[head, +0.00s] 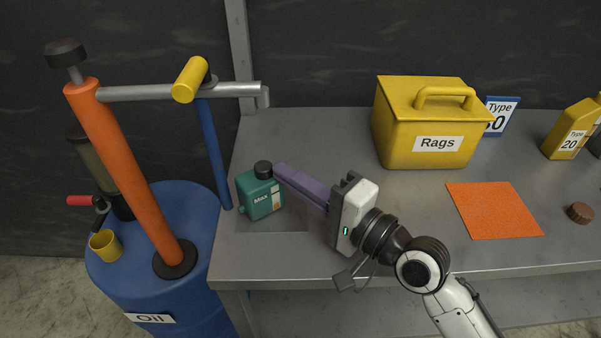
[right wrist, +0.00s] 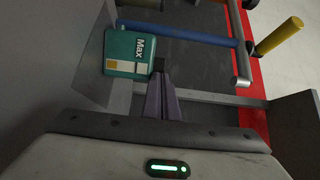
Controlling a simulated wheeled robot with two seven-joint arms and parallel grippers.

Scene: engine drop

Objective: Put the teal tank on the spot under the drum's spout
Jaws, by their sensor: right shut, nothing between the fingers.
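The teal tank (head: 259,199), marked Max and with a dark cap, stands upright at the left end of the grey bench. It also shows in the right wrist view (right wrist: 131,52). A slightly darker patch (head: 285,224) of bench shows at its base, and the tank seems to overlap its rear part. The drum's spout (head: 264,98) ends above the tank in the head view. My right gripper (head: 280,170) is shut and empty, its purple fingers pointing at the cap from the right. I cannot tell whether they touch. My left gripper is not in view.
The blue oil drum (head: 197,213) with its orange pump (head: 130,165) stands left of the bench. A yellow Rags box (head: 425,135), an orange cloth (head: 493,210), a brown cap (head: 580,212) and a yellow bottle (head: 570,132) are to the right.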

